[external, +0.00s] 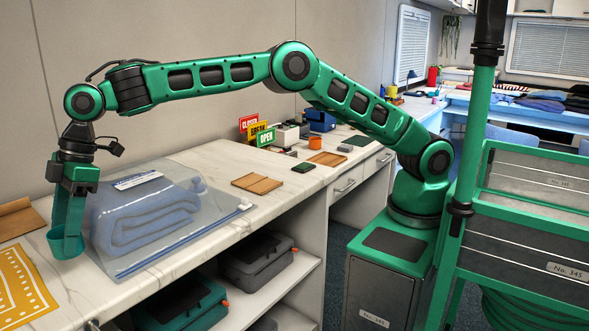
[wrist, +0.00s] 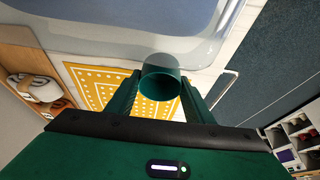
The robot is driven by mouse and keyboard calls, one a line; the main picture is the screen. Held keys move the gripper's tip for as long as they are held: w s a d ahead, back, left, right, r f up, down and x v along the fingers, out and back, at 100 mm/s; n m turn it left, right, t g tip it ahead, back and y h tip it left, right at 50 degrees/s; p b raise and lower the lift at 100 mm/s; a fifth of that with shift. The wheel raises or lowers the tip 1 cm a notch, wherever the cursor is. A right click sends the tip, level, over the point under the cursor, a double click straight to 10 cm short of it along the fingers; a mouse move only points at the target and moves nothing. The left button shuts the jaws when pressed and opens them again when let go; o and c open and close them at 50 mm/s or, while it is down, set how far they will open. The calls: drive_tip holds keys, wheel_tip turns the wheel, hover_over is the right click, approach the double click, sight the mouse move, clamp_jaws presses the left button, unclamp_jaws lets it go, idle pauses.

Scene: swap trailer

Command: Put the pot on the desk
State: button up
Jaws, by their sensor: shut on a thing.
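The pot (external: 66,244) is a small teal-green cup shape at the far left of the external view. My gripper (external: 70,225) points down and is shut on it beside the clear bag, over the front part of the white marble desk (external: 175,254). In the wrist view the pot (wrist: 160,80) sits between the two green fingers of my gripper (wrist: 157,88), its dark opening showing. I cannot tell whether its base touches the desk or hangs just above it.
A clear zip bag (external: 160,213) with a folded blue towel lies right of the pot. A yellow patterned sheet (external: 20,288) lies to its left. Brown wooden pieces (external: 257,184) and small signs (external: 262,132) are farther along. Cases (external: 180,303) fill the shelf below.

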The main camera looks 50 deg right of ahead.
drive_tip(key=shift+w+d+f, duration=0.1)
drive_tip(key=shift+w+f, duration=0.25)
drive_tip(key=shift+w, duration=0.15)
drive_tip(key=shift+f, duration=1.95)
drive_tip(key=o, duration=1.1)
drive_tip(key=shift+f, duration=0.15)
drive_tip(key=v, duration=1.2)
